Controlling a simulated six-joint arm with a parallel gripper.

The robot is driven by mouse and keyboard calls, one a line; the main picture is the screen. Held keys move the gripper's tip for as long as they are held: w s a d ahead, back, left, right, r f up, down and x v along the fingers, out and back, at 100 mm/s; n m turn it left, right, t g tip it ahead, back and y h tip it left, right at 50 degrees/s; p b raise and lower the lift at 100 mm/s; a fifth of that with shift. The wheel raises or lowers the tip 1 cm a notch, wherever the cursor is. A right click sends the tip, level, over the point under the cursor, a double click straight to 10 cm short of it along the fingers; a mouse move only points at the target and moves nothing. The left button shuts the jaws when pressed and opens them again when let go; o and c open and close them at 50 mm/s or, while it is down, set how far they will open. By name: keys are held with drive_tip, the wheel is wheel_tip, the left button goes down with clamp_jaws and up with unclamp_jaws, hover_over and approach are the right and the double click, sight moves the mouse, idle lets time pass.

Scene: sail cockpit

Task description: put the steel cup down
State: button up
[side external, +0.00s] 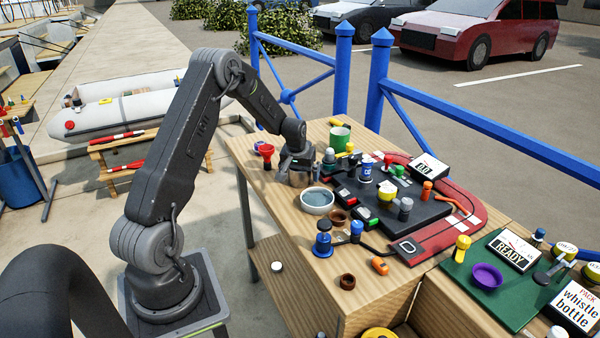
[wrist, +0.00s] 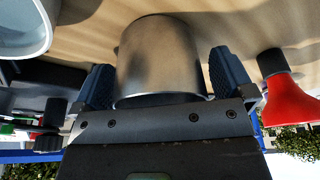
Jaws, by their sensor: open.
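The steel cup (wrist: 160,55) is a plain grey metal cylinder in the wrist view, standing between my fingers over the wooden table. Its base appears to rest on the wood, though I cannot fully tell. My gripper (wrist: 163,88) is open, with one dark ribbed finger on each side of the cup and a narrow gap visible at the right finger. In the side external view my gripper (side external: 297,170) is low over the table's left part, between a red funnel and a white bowl.
The red funnel (side external: 265,150) stands close by; it also shows in the wrist view (wrist: 287,98). The white bowl (side external: 317,203) with grey-blue contents is just in front.

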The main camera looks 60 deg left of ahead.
drive_tip(key=v, duration=1.2)
drive_tip(key=s+d+r+m+t, duration=0.1)
drive_tip(key=s+d+r+m, duration=0.15)
drive_tip(key=d+r, duration=0.75)
drive_tip(key=s+d+r+m+t+h, duration=0.2)
drive_tip(key=s+d+m, duration=0.4)
drive_tip(key=s+d, duration=1.2)
drive_tip(key=d, duration=0.4)
drive_tip(key=shift+s+m, duration=0.1)
drive_tip(key=shift+m, duration=0.15)
